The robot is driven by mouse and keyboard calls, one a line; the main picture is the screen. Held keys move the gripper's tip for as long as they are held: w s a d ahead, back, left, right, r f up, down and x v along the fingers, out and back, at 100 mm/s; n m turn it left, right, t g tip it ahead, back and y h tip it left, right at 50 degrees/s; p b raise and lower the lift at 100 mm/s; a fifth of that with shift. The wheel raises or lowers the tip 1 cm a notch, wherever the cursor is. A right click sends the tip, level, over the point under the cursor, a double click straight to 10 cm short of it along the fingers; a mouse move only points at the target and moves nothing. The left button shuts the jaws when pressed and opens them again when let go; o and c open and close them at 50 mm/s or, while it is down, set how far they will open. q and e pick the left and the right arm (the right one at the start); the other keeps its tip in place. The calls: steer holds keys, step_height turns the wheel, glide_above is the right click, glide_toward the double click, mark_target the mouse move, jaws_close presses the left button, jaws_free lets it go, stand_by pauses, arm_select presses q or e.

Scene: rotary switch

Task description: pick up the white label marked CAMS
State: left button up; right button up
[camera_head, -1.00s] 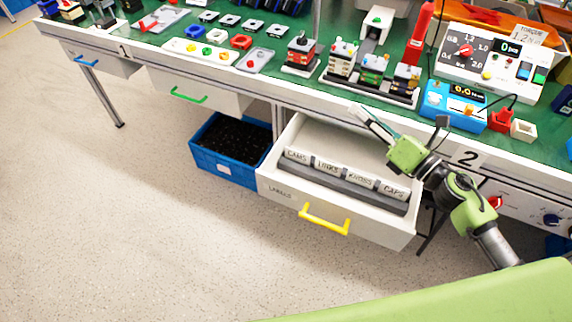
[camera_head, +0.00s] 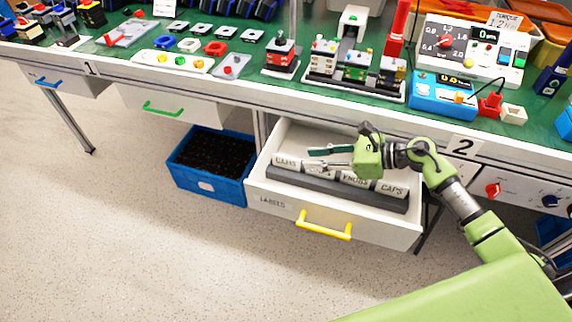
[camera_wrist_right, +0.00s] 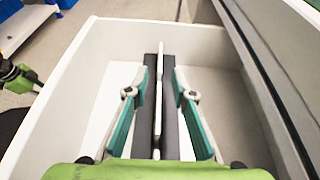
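The white CAMS label (camera_head: 285,161) stands at the left end of a row of labels in a dark grey holder (camera_head: 335,189) inside the open LABELS drawer. My right gripper (camera_head: 309,158) is open over the row, its fingers pointing left towards the CAMS label, and it partly covers the LINKS and KNOBS labels. In the right wrist view the open gripper (camera_wrist_right: 160,78) has one finger on each side of a thin white label edge (camera_wrist_right: 158,100) between dark holder strips. No contact is visible.
The drawer's walls (camera_head: 262,196) surround the holder, with free white floor behind it. A yellow handle (camera_head: 324,225) is on the drawer front. The green workbench (camera_head: 270,100) overhangs behind, with a blue bin (camera_head: 212,165) to the left.

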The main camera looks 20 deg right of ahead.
mark_target(286, 165)
steer(key=x, duration=0.6)
steer(key=shift+r, duration=0.15)
jaws_close()
